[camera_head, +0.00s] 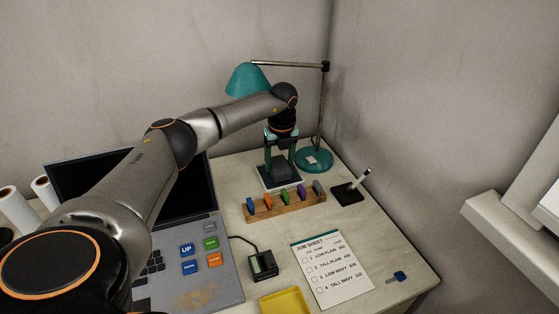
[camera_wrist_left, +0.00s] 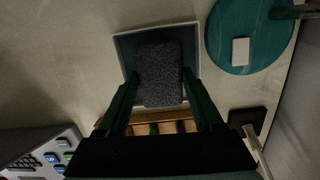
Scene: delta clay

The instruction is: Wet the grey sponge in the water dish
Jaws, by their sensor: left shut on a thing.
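The dark grey, rough sponge (camera_wrist_left: 160,78) is between the two fingers of my left gripper (camera_head: 281,166), which is shut on it. The square water dish (camera_head: 284,188), with a pale rim, is directly below the gripper at the back of the desk. In the wrist view the dish (camera_wrist_left: 122,46) has a dark teal inside, and the sponge covers much of it. I cannot tell whether the sponge touches the water or is just above it. My right gripper is not in view.
A teal lamp (camera_head: 247,79) stands close behind and right of the dish. A wooden rack (camera_head: 285,208) with several coloured pieces is just in front. A laptop (camera_head: 195,290), job sheet (camera_head: 333,268), yellow tray (camera_head: 285,301) and black pen stand (camera_head: 346,194) surround it.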

